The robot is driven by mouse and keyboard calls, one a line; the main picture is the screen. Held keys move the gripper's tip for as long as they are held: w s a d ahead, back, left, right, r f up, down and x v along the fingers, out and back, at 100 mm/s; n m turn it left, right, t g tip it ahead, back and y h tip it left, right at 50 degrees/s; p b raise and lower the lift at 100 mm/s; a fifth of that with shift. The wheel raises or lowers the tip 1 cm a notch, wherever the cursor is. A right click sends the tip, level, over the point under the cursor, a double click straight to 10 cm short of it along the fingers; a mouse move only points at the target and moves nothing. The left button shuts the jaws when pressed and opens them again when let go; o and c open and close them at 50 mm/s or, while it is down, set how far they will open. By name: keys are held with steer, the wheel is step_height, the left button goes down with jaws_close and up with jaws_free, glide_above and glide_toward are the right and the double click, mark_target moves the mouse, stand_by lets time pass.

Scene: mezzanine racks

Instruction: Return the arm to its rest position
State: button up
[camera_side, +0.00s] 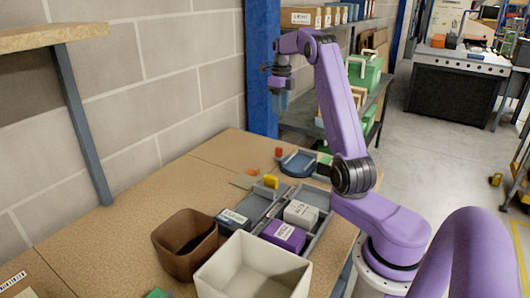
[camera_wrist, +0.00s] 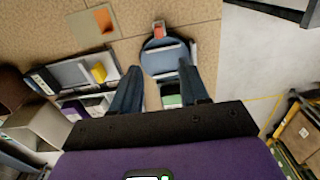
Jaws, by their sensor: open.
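My purple arm is raised over the far end of the workbench. My gripper (camera_side: 279,98) hangs in front of the blue post, well above the bench top. In the wrist view my gripper (camera_wrist: 160,68) has its two dark fingers spread apart with nothing between them. Below it, apart from the fingers, is a round blue dish (camera_wrist: 158,58) with a grey bar and a small red block (camera_wrist: 158,31) at its far edge. The dish also shows in the side view (camera_side: 298,165).
A grey divided tray (camera_side: 254,207) holds a white box (camera_side: 300,214), a purple box (camera_side: 284,236) and a yellow block (camera_side: 270,181). A brown bin (camera_side: 180,257) and cream bin (camera_side: 228,274) stand nearer. The blue post (camera_side: 260,60) and shelves (camera_side: 372,95) are close to my gripper.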

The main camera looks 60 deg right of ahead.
steer(key=w+a+r+n, duration=0.1)
steer(key=w+a+n, duration=0.2)
steer(key=a+n, duration=1.2)
steer(key=s+a+n, duration=0.3)
steer(key=a+n, duration=0.1)
steer(key=a, duration=0.5)
steer(key=s+a+n, duration=0.3)
steer(key=a+n, duration=0.1)
steer(key=a, duration=0.5)
steer(key=s+a+f+n, duration=0.1)
steer(key=s+a+n, duration=0.7)
steer(key=s+n, duration=0.4)
steer(key=s+f+n, duration=0.3)
steer(key=s+n, duration=1)
steer(key=s, duration=0.2)
steer(key=shift+s+d+f+n, duration=0.25)
steer(key=shift+s+f+n, duration=0.15)
